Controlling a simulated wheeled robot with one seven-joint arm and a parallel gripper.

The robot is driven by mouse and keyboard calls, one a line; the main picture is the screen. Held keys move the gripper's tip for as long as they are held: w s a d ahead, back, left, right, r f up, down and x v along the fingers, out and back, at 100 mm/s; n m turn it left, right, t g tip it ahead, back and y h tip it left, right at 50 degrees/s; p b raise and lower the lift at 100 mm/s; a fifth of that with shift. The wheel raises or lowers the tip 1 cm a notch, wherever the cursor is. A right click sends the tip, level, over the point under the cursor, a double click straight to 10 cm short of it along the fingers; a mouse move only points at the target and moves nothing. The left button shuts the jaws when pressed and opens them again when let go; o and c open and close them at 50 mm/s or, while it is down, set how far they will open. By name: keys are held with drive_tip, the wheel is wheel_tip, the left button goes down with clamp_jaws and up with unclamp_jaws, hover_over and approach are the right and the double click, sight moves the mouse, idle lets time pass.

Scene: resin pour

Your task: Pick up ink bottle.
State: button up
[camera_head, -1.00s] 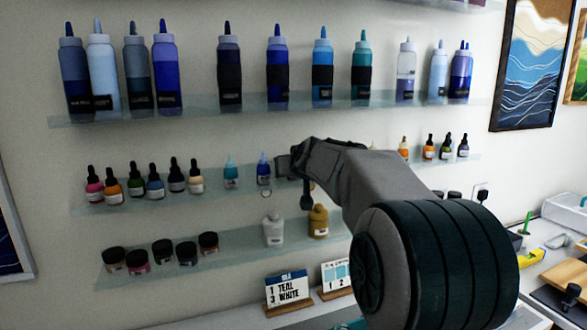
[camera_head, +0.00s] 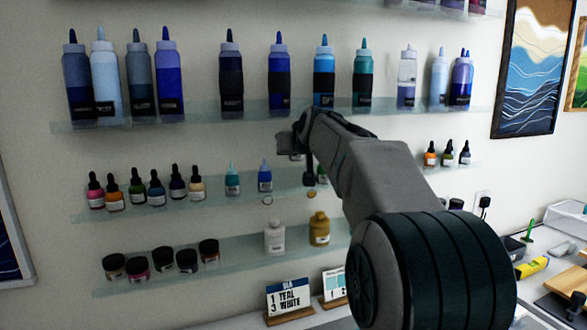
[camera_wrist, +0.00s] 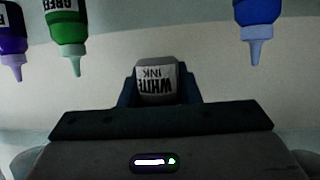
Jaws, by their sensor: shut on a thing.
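The ink bottle shows in the wrist view as a small grey-white bottle (camera_wrist: 156,82) with a label reading "WHITE INK", upside down in the picture. It sits between the two dark fingers of my gripper (camera_head: 288,143), which is shut on it. In the head view my gripper is above the middle glass shelf and below the top row of bottles. The held bottle is mostly hidden there by the gripper and wrist.
Small dropper bottles stand on the middle shelf (camera_head: 140,212), including a teal one (camera_head: 232,183) and a blue one (camera_head: 265,178). Larger squeeze bottles line the upper shelf (camera_head: 200,113). Jars and two bottles stand on the lower shelf (camera_head: 235,249). A "1 TEAL 3 WHITE" card (camera_head: 288,297) stands below.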

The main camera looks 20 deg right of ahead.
drive_tip(key=s+b, duration=0.7)
drive_tip(key=s, duration=1.2)
drive_tip(key=shift+s, duration=0.3)
